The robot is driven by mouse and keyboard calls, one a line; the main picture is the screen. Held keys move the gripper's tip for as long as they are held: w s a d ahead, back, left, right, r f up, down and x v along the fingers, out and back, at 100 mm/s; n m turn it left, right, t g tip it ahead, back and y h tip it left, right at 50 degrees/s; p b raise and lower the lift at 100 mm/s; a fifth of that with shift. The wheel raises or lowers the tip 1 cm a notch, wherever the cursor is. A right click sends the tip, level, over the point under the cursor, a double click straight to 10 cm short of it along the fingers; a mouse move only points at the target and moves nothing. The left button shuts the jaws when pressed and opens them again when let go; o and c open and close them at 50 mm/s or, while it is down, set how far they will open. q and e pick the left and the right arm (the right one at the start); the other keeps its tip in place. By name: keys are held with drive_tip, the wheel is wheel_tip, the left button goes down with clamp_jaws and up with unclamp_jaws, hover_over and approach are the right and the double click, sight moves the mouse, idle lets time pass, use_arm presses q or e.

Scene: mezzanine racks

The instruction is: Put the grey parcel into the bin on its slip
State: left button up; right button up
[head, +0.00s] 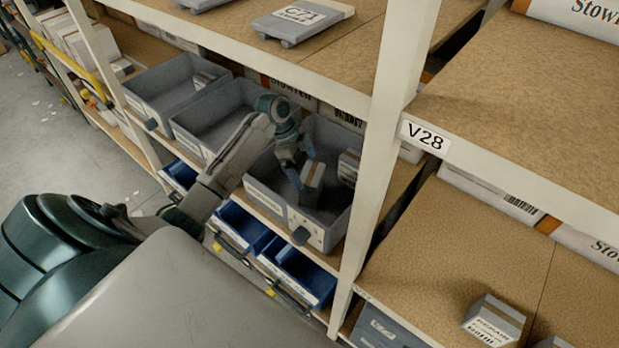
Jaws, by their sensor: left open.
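My left arm reaches in from the left. Its gripper (302,172) is open inside the right-hand grey bin (335,225) on the middle shelf. A small grey parcel (313,182) with a brown tape strip is in that bin, right beside the fingers; I cannot tell whether they touch it. Another small parcel (348,166) is at the bin's right side. A further grey parcel (493,318) with a printed label lies on the lower right shelf. No slip is readable on the parcels. My right gripper is out of view.
Two more grey bins (150,92) (190,125) stand to the left; the far one holds a small box. Blue bins (305,272) are below. A white upright (385,130) with a V28 label (425,135) stands right of the bins. A shelf board (300,65) overhangs them.

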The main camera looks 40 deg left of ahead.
use_arm(q)
drive_tip(key=b+v, duration=0.1)
drive_tip(key=v, duration=0.5)
